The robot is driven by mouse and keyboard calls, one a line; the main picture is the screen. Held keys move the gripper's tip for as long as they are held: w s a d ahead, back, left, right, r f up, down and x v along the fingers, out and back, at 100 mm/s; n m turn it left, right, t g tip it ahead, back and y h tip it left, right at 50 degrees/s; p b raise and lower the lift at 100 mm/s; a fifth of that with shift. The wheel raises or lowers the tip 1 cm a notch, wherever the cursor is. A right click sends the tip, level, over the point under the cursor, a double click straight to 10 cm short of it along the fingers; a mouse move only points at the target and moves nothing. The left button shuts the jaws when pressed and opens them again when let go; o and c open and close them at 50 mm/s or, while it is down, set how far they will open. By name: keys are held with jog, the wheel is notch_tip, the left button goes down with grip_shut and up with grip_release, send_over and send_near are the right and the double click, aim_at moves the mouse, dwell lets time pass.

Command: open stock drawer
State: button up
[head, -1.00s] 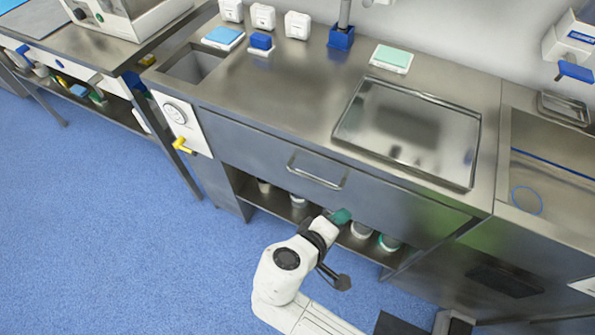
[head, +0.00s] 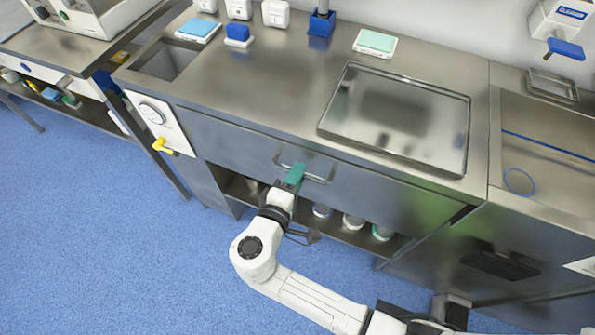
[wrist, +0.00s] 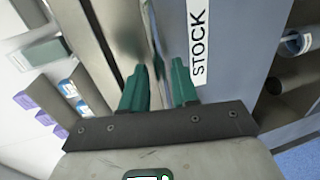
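The stock drawer (head: 235,145) is a wide grey metal front under the steel counter, and it looks closed. Its bar handle (head: 321,180) sits near the middle of the front. My gripper (head: 296,172) has green fingers and is at the handle, covering part of it. In the wrist view, the two fingers (wrist: 160,85) stand apart with a gap between them. A white STOCK label (wrist: 198,40) shows just right of the fingers. A shiny metal bar seems to run between the fingertips; whether they touch it I cannot tell.
An open shelf below the drawer holds several jars (head: 353,221). A yellow-handled valve (head: 160,146) sticks out at the left end of the cabinet. A tray (head: 395,115) and small boxes stand on the counter (head: 270,80). Blue floor (head: 110,215) is clear at the left.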

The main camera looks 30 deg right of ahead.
jog(key=shift+w+d+f, duration=0.15)
jog(key=shift+w+d, duration=0.25)
jog(key=shift+d, duration=0.15)
jog(key=shift+c, duration=0.3)
grip_shut()
